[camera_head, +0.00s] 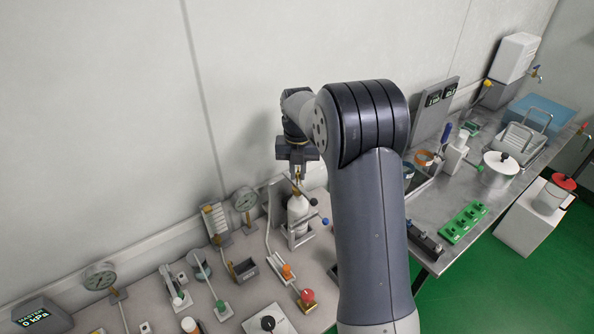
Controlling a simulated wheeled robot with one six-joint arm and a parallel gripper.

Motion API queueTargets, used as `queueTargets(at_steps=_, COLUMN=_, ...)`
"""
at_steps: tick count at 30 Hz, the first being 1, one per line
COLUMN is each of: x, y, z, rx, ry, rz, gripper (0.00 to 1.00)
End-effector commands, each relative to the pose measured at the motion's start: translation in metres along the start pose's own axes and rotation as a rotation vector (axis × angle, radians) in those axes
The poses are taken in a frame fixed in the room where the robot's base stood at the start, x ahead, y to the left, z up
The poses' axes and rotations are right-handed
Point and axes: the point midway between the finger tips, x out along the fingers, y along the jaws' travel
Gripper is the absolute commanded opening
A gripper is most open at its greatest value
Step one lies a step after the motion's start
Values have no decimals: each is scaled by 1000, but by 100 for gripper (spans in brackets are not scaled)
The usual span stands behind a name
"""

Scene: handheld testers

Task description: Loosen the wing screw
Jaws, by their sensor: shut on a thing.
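My gripper (298,174) points straight down above a white cylinder (298,212) that stands in a grey frame on the left bench. Its jaws are closed on a small brass-coloured piece at the top of that cylinder. This piece is mostly hidden by the jaws and too small for me to make out wings on it, so I cannot tell for certain that it is the wing screw. My arm covers the area to the right of the cylinder.
Gauges (245,198), a small dark box (245,269) and a red-knobbed brass fitting (307,297) stand near the cylinder. A pressure display (40,317) is at the lower left. A steel table (430,240) with a green rack (463,222) is at right. The wall is close behind.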

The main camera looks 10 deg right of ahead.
Motion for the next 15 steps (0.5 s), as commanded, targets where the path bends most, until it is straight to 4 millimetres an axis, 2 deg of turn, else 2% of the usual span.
queueTargets(at_steps=1, x=6, y=-2, z=-3, rx=-22, ry=14, rz=-4, gripper=0)
queueTargets(at_steps=15, x=6, y=-2, z=-3, rx=-130, ry=14, rz=-4, gripper=0)
